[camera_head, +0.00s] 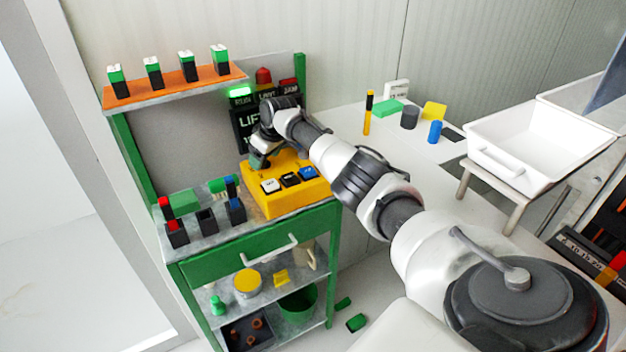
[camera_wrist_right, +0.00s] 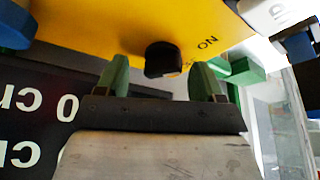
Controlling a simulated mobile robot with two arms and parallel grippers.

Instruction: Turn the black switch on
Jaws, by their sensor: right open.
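A yellow box (camera_head: 300,198) stands on the green workbench, with white, black and blue pieces on its top. In the right wrist view, a black switch knob (camera_wrist_right: 162,59) with a small orange mark sticks out of the yellow face (camera_wrist_right: 110,25), beside the printed word ON. My right gripper (camera_wrist_right: 160,80) is open, its two green fingers apart on either side of the knob; I cannot tell whether they touch it. In the head view my right gripper (camera_head: 260,158) is at the box's back left side, and the knob is hidden there. My left gripper is not in view.
A dark sign panel (camera_head: 243,125) with a lit green lamp (camera_head: 240,91) stands behind the box. An orange shelf (camera_head: 175,88) holds several green-black switches. Black holders (camera_head: 207,220) stand left of the box. A white table (camera_head: 425,148) and white tray (camera_head: 540,140) are at right.

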